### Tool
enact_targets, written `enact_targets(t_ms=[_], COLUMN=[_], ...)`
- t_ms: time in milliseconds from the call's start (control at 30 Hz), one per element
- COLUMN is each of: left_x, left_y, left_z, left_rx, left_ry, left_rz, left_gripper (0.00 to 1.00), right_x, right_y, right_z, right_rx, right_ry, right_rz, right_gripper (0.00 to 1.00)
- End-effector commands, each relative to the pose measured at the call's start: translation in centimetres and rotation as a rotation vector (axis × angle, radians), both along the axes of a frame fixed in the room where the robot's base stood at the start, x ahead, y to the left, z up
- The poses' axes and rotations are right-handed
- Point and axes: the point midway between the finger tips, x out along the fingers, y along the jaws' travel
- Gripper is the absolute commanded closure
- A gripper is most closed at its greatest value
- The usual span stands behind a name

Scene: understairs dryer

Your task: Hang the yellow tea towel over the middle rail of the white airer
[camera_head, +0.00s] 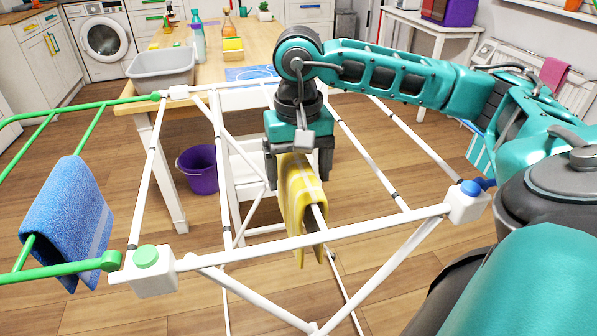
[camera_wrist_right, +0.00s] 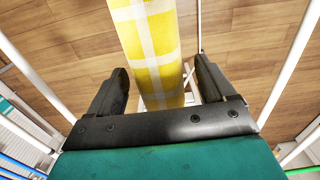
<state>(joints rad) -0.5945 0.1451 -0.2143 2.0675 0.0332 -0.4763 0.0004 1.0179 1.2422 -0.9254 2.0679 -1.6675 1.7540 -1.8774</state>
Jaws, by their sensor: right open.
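The yellow tea towel (camera_head: 301,205) with pale checks hangs draped over a rail near the middle of the white airer (camera_head: 330,234), its two sides hanging down and the rail end showing at its front. My right gripper (camera_head: 298,170) is just above the towel, pointing down, with its fingers apart on either side of it. In the right wrist view the towel (camera_wrist_right: 150,45) runs between the open fingers (camera_wrist_right: 160,85), with gaps on both sides. My left gripper is not in view.
A blue towel (camera_head: 68,208) hangs on the green wing at the left. A wooden table (camera_head: 245,45) behind carries a grey basin (camera_head: 161,70), bottles and a yellow item. A purple bucket (camera_head: 198,169) stands on the floor. White rails lie either side of my gripper.

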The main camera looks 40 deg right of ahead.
Motion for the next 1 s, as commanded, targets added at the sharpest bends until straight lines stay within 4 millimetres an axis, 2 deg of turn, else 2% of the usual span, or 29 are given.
enact_targets(t_ms=[33,300,500,633,867,1000], left_x=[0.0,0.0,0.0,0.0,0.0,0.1], left_y=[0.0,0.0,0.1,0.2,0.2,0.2], left_z=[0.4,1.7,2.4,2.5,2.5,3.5], left_rx=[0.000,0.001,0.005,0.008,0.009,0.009], left_ry=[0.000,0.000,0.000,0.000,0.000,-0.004], left_rz=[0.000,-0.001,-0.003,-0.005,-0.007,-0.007], left_gripper=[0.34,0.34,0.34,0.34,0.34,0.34], right_x=[0.1,0.1,0.0,0.0,0.0,0.0], right_y=[0.0,0.1,0.0,0.0,0.0,0.0], right_z=[1.3,7.4,10.4,11.2,11.3,12.3], right_rx=[0.001,0.002,0.000,0.002,0.001,0.000], right_ry=[-0.005,-0.006,-0.004,-0.001,0.000,-0.001], right_rz=[0.001,0.001,0.001,0.001,0.000,0.000], right_gripper=[0.17,0.17,0.17,0.17,0.17,0.17])
